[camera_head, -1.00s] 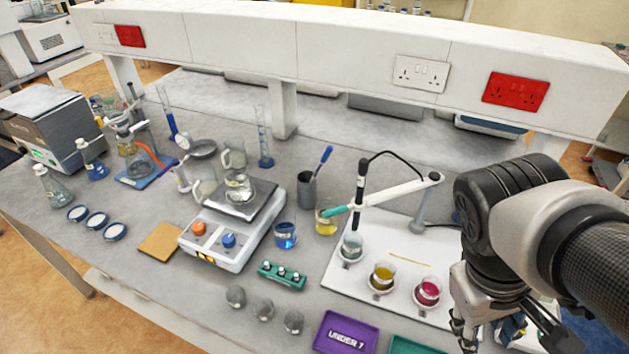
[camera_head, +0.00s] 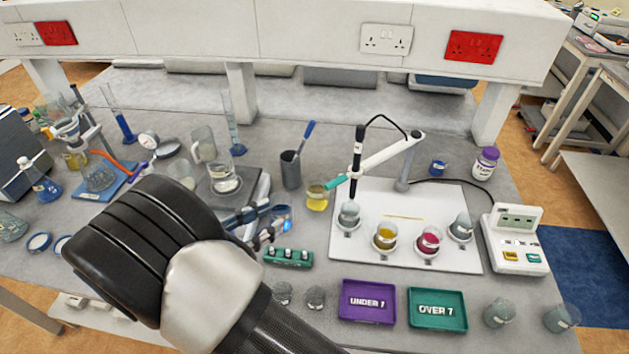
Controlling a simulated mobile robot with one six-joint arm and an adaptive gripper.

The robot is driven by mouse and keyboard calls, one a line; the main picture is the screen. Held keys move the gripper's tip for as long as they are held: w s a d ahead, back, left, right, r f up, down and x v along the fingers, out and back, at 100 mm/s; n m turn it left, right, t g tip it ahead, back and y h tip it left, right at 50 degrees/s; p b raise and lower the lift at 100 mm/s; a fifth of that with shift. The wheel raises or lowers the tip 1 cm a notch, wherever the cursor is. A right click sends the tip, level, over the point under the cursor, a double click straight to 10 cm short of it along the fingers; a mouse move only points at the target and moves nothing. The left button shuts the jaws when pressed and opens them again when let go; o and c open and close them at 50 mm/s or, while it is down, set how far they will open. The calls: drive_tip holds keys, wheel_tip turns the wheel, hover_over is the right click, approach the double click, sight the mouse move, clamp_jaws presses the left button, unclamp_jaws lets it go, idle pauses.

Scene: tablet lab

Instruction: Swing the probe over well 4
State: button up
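The black probe (camera_head: 356,164) hangs from a white swing arm (camera_head: 388,158) on a grey post (camera_head: 403,178). It stands over the leftmost beaker (camera_head: 348,213) on the white board (camera_head: 440,200); whether its tip is in the liquid is unclear. A teal tip (camera_head: 336,183) ends the swing arm. Other beakers sit in a curve of wells: yellow (camera_head: 385,237), magenta (camera_head: 429,240) and clear (camera_head: 461,227) at the right end. No well numbers are readable. My gripper (camera_head: 281,220) is left of the board, fingers apart, in front of a blue-liquid beaker, well away from the swing arm. It seems empty.
A meter (camera_head: 515,240) stands right of the board, cabled to the probe. Trays UNDER 7 (camera_head: 367,301) and OVER 7 (camera_head: 437,308) lie in front. A yellow beaker (camera_head: 317,197) stands close to the teal tip. A green vial rack (camera_head: 288,257) is below my gripper.

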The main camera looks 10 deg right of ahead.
sight(332, 182)
drive_tip(key=b+x, duration=0.2)
drive_tip(key=x, duration=1.5)
drive_tip(key=shift+d+b, duration=0.35)
drive_tip(key=shift+b, duration=0.05)
clamp_jaws()
